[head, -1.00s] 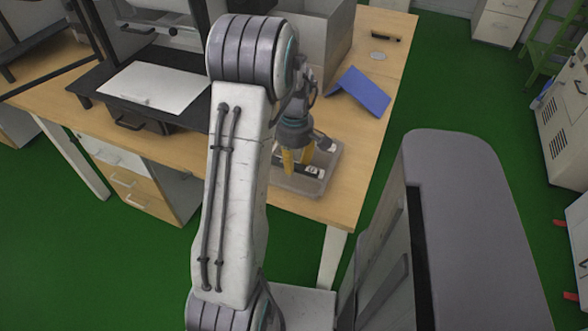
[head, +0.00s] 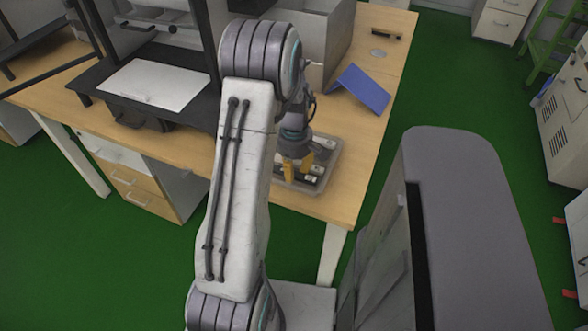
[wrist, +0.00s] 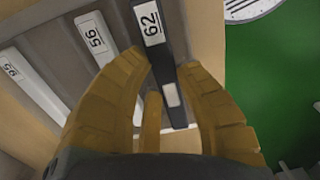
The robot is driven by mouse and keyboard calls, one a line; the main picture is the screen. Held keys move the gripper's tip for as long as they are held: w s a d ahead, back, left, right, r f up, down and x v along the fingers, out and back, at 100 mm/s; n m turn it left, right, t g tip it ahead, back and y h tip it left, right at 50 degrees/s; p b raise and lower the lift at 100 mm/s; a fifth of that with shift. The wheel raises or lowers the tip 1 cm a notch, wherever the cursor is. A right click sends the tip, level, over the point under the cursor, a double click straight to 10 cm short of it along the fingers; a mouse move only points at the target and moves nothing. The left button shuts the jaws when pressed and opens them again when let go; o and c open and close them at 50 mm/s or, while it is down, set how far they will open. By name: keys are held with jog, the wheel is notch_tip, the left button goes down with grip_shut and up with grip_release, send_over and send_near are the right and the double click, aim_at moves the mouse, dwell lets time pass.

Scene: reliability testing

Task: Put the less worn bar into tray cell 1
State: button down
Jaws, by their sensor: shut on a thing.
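My gripper (head: 299,170) with yellow fingers is over the tray (head: 294,187) near the table's right front corner. In the wrist view my gripper (wrist: 165,75) is shut on a dark bar labelled 62 (wrist: 168,62), which has a pale patch near its lower end. A paler grey bar labelled 56 (wrist: 108,56) lies to its left. Farther left is another pale bar (wrist: 35,88) with a tilted label that is hard to read. I cannot tell whether bar 62 is clear of the tray, nor read any cell numbers.
A blue folded panel (head: 362,90) stands behind the tray. A black device with a white plate (head: 155,84) and a grey box (head: 325,45) are farther left and back. A small dark item (head: 386,33) lies at the back. Bare table lies right of the tray.

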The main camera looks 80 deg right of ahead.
jog(key=shift+f, duration=0.45)
jog(key=c, duration=1)
grip_release()
jog(key=shift+o, duration=0.2)
jog(key=shift+r, duration=0.1)
jog(key=shift+r+p, duration=0.3)
jog(key=shift+r, duration=0.25)
notch_tip(320, 180, up, 12)
jog(key=shift+d, duration=0.15)
